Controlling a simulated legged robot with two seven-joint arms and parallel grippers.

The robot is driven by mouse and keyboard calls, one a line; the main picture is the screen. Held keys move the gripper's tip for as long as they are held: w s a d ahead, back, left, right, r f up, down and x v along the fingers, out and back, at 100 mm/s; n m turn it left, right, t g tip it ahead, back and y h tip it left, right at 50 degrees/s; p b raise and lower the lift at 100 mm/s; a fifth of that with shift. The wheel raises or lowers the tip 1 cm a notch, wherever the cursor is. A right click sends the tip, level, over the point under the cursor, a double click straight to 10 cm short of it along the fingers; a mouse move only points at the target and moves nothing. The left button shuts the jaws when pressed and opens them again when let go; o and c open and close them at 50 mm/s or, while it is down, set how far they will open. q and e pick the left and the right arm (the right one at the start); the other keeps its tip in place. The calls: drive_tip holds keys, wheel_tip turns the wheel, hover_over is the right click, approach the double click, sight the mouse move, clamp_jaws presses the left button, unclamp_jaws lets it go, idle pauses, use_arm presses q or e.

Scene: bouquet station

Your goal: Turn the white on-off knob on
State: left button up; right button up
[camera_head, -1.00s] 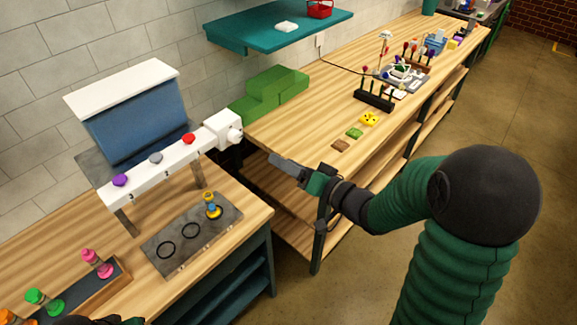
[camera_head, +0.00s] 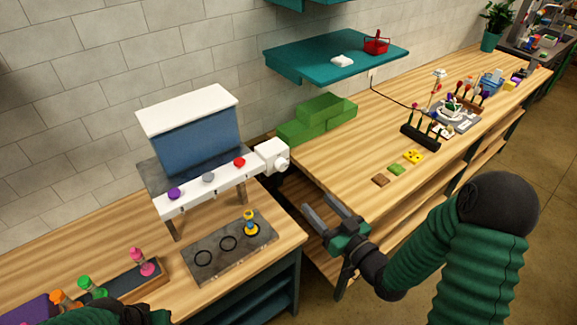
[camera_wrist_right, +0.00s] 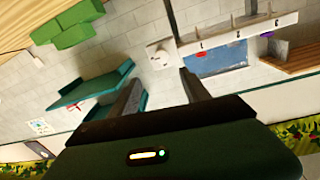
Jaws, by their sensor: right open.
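The white knob (camera_head: 282,163) sits on the right end of a white box (camera_head: 268,153) fixed to the white rail (camera_head: 225,177) of the station. My right gripper (camera_head: 319,204) is open and empty, below and to the right of the knob, apart from it. In the right wrist view the knob (camera_wrist_right: 158,59) shows just beyond the two spread fingers (camera_wrist_right: 160,78), about midway between them. My left arm shows only as a dark and green part at the bottom left edge; its fingers cannot be made out.
The rail also carries purple (camera_head: 174,193), grey (camera_head: 208,178) and red (camera_head: 239,162) knobs. A grey plate (camera_head: 220,265) with rings lies in front. Green blocks (camera_head: 320,115) stand behind right. The right-hand table's edge is near my right gripper, with a gap between the tables.

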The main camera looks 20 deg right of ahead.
sight(284, 167)
drive_tip(key=p+x, duration=0.5)
drive_tip(key=x, duration=1)
drive_tip(key=shift+w+a, duration=0.1)
drive_tip(key=shift+a, duration=0.05)
drive_tip(key=shift+w, duration=0.3)
drive_tip(key=shift+a, duration=0.1)
clamp_jaws()
drive_tip(key=shift+f+b, duration=0.2)
drive_tip(key=shift+b, duration=0.5)
drive_tip(key=shift+r+m, duration=0.2)
drive_tip(key=shift+m, duration=0.1)
